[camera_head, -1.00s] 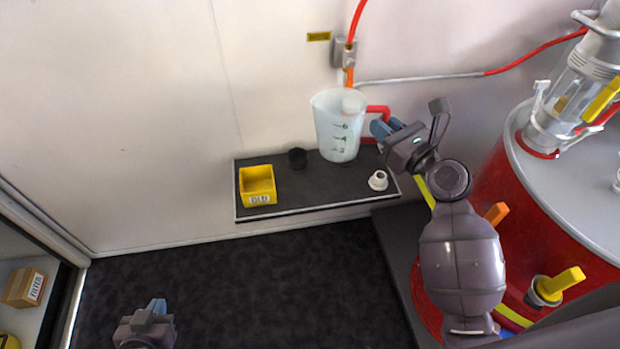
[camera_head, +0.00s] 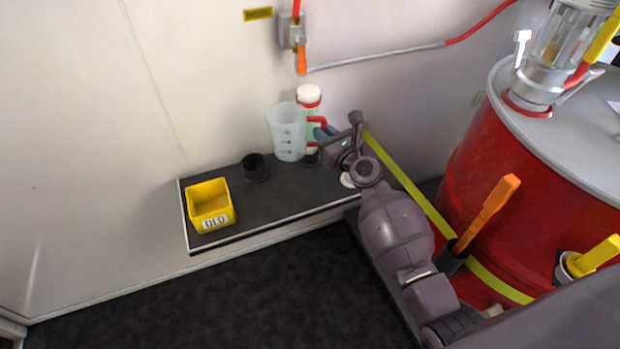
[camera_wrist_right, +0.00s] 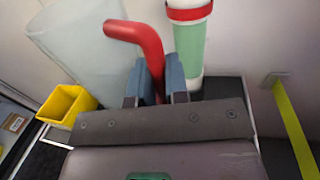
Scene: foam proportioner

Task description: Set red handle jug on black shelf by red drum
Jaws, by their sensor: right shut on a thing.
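The jug (camera_head: 285,138) is translucent, with dark marks and a red handle (camera_head: 317,121). It is upright over the back of the black shelf (camera_head: 275,203); I cannot tell whether its base touches the shelf. My right gripper (camera_head: 322,134) is shut on the red handle, from the right. In the right wrist view the handle (camera_wrist_right: 137,38) passes between the fingers (camera_wrist_right: 155,82), with the jug (camera_wrist_right: 78,45) to the left. The red drum (camera_head: 480,185) stands right of the shelf. My left gripper is out of view.
A white-capped green bottle with red bands (camera_head: 309,96) stands close beside the jug. A black round cup (camera_head: 255,168) and a yellow bin (camera_head: 210,205) are farther left on the shelf. A white fitting (camera_head: 347,180) is partly hidden by my right arm. An orange handle (camera_head: 487,212) sticks up before the drum.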

